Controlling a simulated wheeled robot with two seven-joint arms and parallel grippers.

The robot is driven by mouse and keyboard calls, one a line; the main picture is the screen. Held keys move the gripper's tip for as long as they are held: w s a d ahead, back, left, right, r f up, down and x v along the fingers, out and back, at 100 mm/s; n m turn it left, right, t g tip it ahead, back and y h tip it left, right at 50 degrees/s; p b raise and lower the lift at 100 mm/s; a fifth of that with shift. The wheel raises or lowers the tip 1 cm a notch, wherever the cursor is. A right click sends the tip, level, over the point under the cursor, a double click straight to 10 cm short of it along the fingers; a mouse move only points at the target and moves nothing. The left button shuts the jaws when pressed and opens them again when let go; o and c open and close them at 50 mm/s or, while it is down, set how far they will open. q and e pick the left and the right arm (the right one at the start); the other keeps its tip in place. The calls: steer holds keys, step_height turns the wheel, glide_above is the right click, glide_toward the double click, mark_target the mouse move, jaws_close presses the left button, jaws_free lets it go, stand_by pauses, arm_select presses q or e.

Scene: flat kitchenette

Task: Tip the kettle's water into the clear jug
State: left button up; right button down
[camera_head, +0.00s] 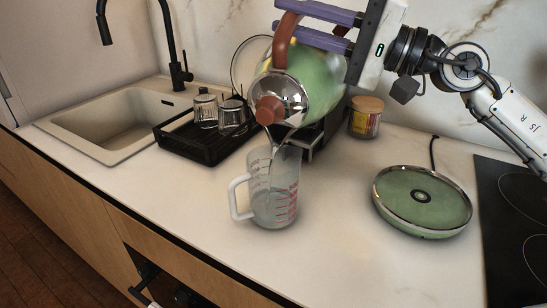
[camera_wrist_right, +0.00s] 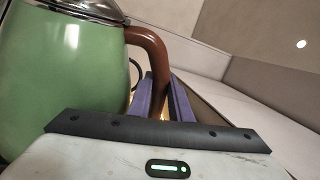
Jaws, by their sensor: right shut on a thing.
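The green kettle (camera_head: 318,82), with a steel lid and brown knob, is tilted steeply above the clear jug (camera_head: 273,190). A thin clear stream appears to run from its spout into the jug's mouth. The jug stands upright on the counter, with red markings and its handle to the left; its water level is hard to make out. My right gripper (camera_head: 284,18) is shut on the kettle's brown handle. In the right wrist view, the purple fingers (camera_wrist_right: 163,90) are at the handle (camera_wrist_right: 154,60), beside the green body (camera_wrist_right: 62,75). My left gripper is not in view.
The green-topped kettle base (camera_head: 421,199) sits right of the jug, near the black hob (camera_head: 515,225). A black rack (camera_head: 190,142) with glasses stands by the sink (camera_head: 105,120). A lidded jar (camera_head: 365,117) is at the back. The counter front right of the jug is clear.

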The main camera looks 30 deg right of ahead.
steer(key=shift+s+a+r+n+g+y+b, duration=0.3)
steer(key=shift+s+a+r+n+b, duration=0.3)
steer(key=shift+s+a+n+b, duration=0.4)
stand_by(1.6)
